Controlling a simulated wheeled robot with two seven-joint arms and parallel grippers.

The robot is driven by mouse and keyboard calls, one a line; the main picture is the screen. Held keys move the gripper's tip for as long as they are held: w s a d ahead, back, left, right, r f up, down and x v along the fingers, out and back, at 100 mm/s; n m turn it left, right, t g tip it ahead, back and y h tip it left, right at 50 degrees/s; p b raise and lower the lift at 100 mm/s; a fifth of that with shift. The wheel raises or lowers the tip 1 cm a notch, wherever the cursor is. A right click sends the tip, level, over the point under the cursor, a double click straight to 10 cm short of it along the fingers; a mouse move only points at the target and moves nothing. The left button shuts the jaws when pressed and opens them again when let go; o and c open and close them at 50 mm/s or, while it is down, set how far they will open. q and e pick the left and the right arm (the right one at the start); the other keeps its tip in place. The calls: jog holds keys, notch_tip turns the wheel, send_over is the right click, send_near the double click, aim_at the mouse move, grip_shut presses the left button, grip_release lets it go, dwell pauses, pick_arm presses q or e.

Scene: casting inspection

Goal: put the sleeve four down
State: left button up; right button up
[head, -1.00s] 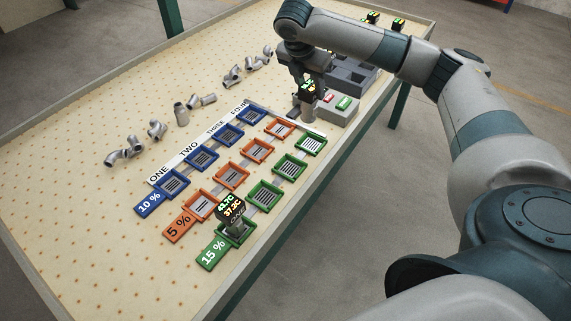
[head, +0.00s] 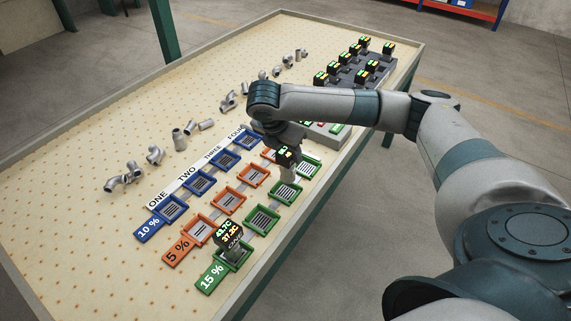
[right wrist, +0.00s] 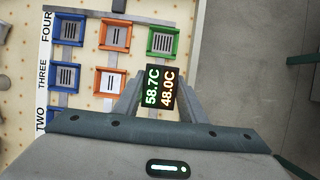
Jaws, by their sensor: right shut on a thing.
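My right gripper (head: 287,150) is shut on a sleeve with a black display block (head: 288,155); its grey metal lower part hangs over the green row, around columns three and four. In the right wrist view the display (right wrist: 160,87) reads 58.7C and 48.0C, between the fingers. The empty green nest in column four (right wrist: 176,42) lies beyond it; the sleeve hides the nest below it. I cannot tell whether its lower end touches anything. Another sleeve (head: 229,236) stands in the green column-one nest. My left gripper is not in view.
Blue nests (head: 198,183) and orange nests (head: 228,201) run alongside, empty where visible. Loose pipe fittings (head: 130,177) lie on the table's left side. A dark rack (head: 376,84) with several display blocks stands at the far right end.

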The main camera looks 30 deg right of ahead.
aim_at(285, 170)
jog(key=shift+s+a+f, duration=0.35)
jog(key=shift+a+f, duration=0.1)
jog(key=shift+a, duration=0.25)
jog(key=shift+f+p, duration=0.65)
jog(key=shift+f, duration=1.35)
jog(key=shift+s+f, duration=0.15)
